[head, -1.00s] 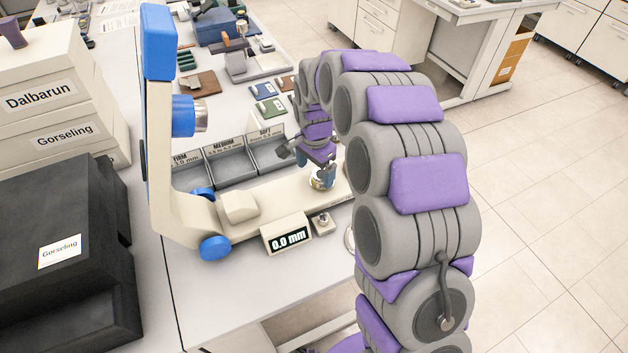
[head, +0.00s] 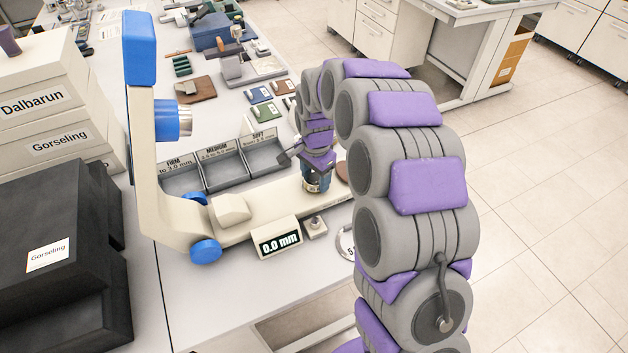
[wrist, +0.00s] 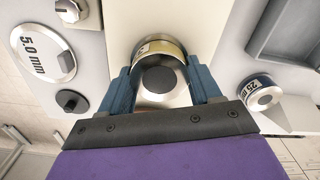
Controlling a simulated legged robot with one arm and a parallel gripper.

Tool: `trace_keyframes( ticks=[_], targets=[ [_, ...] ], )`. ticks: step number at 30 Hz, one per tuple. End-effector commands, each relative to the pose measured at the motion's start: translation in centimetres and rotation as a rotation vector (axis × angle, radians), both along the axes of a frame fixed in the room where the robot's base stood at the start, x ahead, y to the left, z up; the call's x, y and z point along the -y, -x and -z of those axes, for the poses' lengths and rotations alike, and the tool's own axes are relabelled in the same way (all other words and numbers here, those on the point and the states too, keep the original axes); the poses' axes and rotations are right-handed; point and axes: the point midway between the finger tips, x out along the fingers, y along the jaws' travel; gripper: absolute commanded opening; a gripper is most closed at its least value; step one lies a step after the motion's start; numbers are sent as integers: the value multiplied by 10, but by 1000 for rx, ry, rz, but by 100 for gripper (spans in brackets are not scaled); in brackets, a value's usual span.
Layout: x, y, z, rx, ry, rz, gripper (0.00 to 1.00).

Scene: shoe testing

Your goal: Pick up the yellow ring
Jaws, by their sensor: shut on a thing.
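A short metal cylinder with a yellow band, the yellow ring (wrist: 163,48), sits upright between my gripper's fingers in the wrist view. It has a dark round centre and a pale label on the band. My gripper (wrist: 162,85) is shut on it, with one blue finger on each side. In the head view my gripper (head: 317,180) is low at the right end of the cream tester's base (head: 270,207); the ring's metal shows only in part there. I cannot tell whether it still touches the base.
A blue-banded cylinder (wrist: 263,93) stands to the right in the wrist view, and a 5.0 mm disc (wrist: 47,52) lies to the left. The tester's column (head: 143,150), its 0.0 mm display (head: 279,243) and labelled trays (head: 223,165) are close by.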

Motion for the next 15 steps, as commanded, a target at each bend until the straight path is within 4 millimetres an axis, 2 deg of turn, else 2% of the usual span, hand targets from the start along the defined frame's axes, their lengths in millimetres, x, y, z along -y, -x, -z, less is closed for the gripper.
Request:
trace_keyframes(
  ticks=[10, 15],
  targets=[
    [4, -3, -2, 8, 9, 1, 31],
    [5, -4, -12, 11, 9, 1, 31]
  ],
)
